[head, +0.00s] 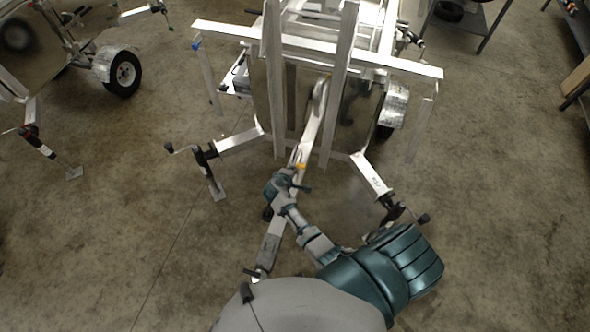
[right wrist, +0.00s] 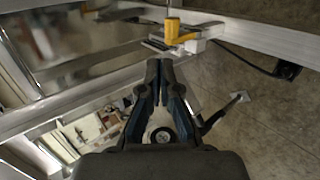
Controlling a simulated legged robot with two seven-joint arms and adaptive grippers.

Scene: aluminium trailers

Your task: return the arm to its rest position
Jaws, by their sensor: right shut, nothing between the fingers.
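My right arm comes in from the lower right of the head view and reaches up and left over the trailer's drawbar (head: 271,245). My right gripper (head: 289,178) is at its end, beside a small yellow-orange part on the drawbar (head: 301,166). In the right wrist view the two dark fingers (right wrist: 159,82) are together and empty. The yellow part (right wrist: 172,30) stands beyond the fingertips, apart from them. My left gripper is in neither view.
The aluminium trailer (head: 318,32) stands ahead, with jack legs at its left (head: 207,165) and right (head: 388,205). Another trailer with a black wheel (head: 124,74) is at upper left. A table (head: 478,22) is at upper right. Concrete floor (head: 500,190) is clear on the right.

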